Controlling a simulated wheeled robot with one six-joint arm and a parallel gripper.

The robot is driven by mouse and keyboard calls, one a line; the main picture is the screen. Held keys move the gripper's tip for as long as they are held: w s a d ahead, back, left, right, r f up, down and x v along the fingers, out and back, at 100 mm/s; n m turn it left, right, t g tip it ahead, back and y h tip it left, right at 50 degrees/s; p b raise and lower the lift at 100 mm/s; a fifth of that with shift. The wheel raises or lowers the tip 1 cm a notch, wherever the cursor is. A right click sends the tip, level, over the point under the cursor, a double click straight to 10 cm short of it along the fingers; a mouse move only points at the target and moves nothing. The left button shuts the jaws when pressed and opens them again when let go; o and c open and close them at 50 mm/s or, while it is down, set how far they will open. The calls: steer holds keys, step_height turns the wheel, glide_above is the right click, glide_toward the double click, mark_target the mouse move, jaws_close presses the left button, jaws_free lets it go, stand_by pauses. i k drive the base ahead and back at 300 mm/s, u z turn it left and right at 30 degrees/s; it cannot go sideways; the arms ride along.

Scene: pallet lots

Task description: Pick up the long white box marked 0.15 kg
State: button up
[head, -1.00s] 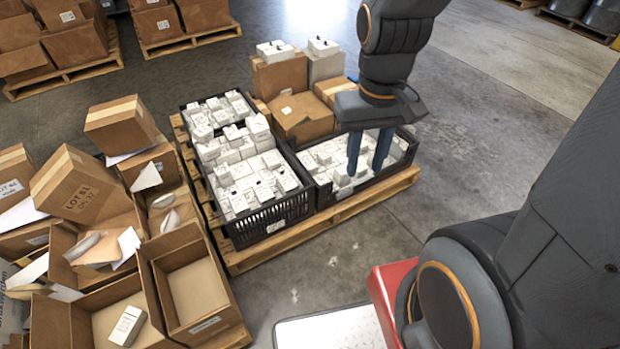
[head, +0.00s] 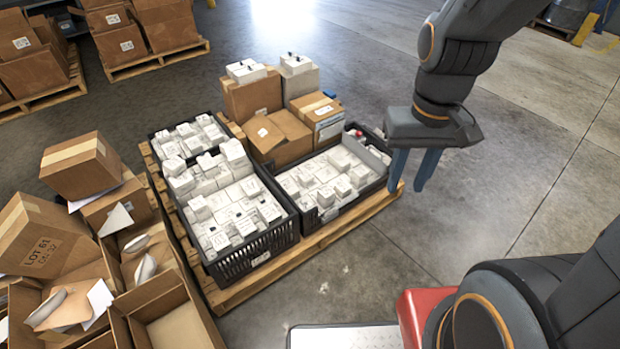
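Many small white boxes fill the large black crate (head: 232,268) and the smaller black crate (head: 310,224) beside it. White boxes (head: 240,205) in the large crate and white boxes (head: 318,185) in the smaller one carry print too small to read. I cannot tell which one is marked 0.15 kg. My gripper (head: 412,172) points down at the right edge of the smaller crate. Its two blue fingers stand apart with nothing visible between them.
Both crates stand on a wooden pallet (head: 330,235), with brown cartons (head: 283,132) and two white-topped boxes behind. Open cartons (head: 165,310) crowd the lower left. A red thing (head: 355,133) shows at the smaller crate's back.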

mark_target(289, 186)
steer(key=u, duration=0.1)
steer(key=i, duration=1)
steer(key=u, duration=0.65)
